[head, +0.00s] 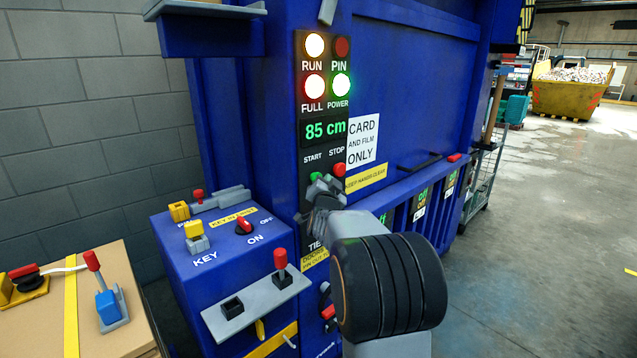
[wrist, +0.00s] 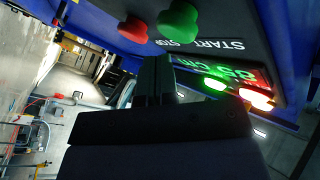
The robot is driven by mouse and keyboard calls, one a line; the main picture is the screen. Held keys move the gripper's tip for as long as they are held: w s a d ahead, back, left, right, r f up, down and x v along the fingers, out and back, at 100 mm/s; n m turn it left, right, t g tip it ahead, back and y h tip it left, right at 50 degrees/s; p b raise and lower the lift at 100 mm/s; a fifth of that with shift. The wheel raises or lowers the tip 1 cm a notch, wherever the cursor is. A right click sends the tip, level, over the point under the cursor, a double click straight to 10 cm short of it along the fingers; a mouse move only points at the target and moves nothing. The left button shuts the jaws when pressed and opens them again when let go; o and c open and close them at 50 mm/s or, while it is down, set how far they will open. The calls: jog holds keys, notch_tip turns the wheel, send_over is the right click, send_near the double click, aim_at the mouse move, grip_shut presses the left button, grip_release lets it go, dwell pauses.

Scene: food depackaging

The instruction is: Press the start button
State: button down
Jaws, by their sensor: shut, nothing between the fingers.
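The green start button (head: 316,177) is on the dark control panel (head: 308,235) of the blue machine, under the word START. The red stop button (head: 339,170) is just right of it. My gripper (head: 323,184) is shut and empty, its tips just below and in front of the start button, partly covering it. In the wrist view the green start button (wrist: 178,20) is near the tips of my gripper (wrist: 154,62), and the red stop button (wrist: 132,28) is to its left. I cannot tell whether the tips touch the button.
The RUN lamp (head: 315,46), FULL lamp and POWER lamp are lit; the PIN lamp (head: 342,47) is dark. The display (head: 324,129) reads 85 cm. A blue key box (head: 190,262) with switches stands left of my arm. Open floor (head: 560,200) lies right.

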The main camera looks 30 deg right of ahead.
jog(key=shift+s+d+b, duration=0.25)
jog(key=shift+s+b, duration=0.75)
jog(key=shift+s, duration=0.25)
jog(key=shift+s+d+b, duration=0.25)
jog(key=shift+s+b, duration=0.75)
jog(key=shift+s, duration=0.2)
jog(key=s+a+f+n+g+y, duration=0.3)
jog(key=a+f+y, duration=0.15)
jog(key=f, duration=0.35)
jog(key=s+a+f+n+g+y, duration=0.25)
jog(key=a+f+n+g, duration=0.2)
jog(key=f, duration=0.25)
jog(key=s+a+f+n+g+y+p, duration=0.1)
jog(key=s+a+n+g+y+p, duration=0.2)
jog(key=s+a, duration=1.4)
jog(key=shift+s+a+f+n+g+y+p, duration=0.25)
jog(key=shift+a+n+g+y, duration=0.55)
jog(key=shift+n, duration=1.25)
